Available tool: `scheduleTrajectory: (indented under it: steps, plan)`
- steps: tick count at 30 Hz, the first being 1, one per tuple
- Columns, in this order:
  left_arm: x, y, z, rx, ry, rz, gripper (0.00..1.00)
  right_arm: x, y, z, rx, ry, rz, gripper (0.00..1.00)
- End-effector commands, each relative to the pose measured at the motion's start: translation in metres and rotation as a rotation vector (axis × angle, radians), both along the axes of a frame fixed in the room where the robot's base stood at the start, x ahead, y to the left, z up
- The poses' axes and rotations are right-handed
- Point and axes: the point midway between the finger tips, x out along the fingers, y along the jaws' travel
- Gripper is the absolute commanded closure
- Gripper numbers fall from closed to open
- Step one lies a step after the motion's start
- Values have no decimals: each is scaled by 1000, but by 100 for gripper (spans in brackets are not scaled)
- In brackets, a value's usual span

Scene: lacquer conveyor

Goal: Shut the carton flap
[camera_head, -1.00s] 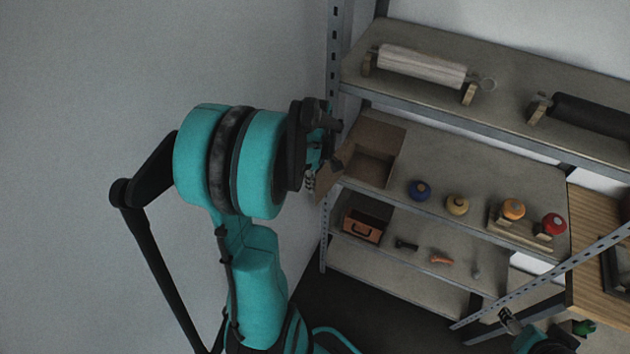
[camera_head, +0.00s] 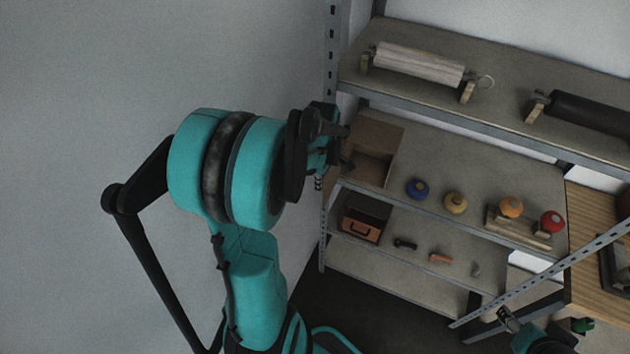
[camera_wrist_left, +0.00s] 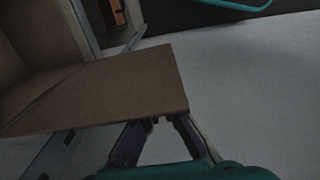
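The open brown carton (camera_head: 381,136) stands at the left end of the middle shelf. Its flap shows large in the left wrist view (camera_wrist_left: 125,88), sticking out from the carton wall (camera_wrist_left: 35,45). In the head view the flap is mostly hidden by my left gripper (camera_head: 345,150), at the carton's left front side. In the left wrist view its two dark fingers (camera_wrist_left: 163,122) are spread apart at the flap's edge, with nothing seen between them. I cannot tell whether they touch the flap. My right gripper (camera_head: 508,320) is at the lower right, small and away from the carton.
Blue (camera_head: 417,188), yellow (camera_head: 455,202), orange (camera_head: 511,207) and red (camera_head: 552,221) round items stand right of the carton. An upper shelf (camera_head: 500,85) holds rollers. A metal post (camera_head: 333,60) rises beside the carton. An orange-fronted box (camera_head: 361,229) and tools lie below.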

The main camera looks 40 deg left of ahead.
Motion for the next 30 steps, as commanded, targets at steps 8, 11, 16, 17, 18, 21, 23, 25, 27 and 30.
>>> scheduleTrajectory:
  steps: [8, 11, 16, 17, 18, 21, 23, 25, 27, 30]
  plan:
    - [12, -32, 0, 0, 0, 248, 100, 0, 0, -3, 0, 0, 0, 37]
    - [18, -43, 0, 0, 0, 342, 100, 0, 0, -5, 0, 0, 0, 37]
    - [30, -60, 0, 0, 0, 504, 100, 0, 0, -7, 0, 0, 0, 37]
    - [33, -63, 0, 0, 0, 532, 100, 0, 0, -7, 0, 0, 0, 37]
    - [36, -66, 0, 0, 0, 572, 100, 0, 0, -8, 0, 0, 0, 37]
    - [46, -75, 0, 0, 0, 627, 100, 0, 0, -9, 0, 0, 0, 37]
    - [52, -79, 0, 0, 0, 624, 100, 0, 0, -10, 0, 0, 0, 37]
    - [58, -84, 0, -1, 0, 623, 100, 0, 0, -11, 0, 0, 0, 37]
    - [65, -88, 0, -1, 0, 622, 100, 0, 0, -12, 0, 0, 0, 37]
    - [75, -93, 0, -1, -1, 621, 100, 0, 0, -13, 0, 0, 0, 37]
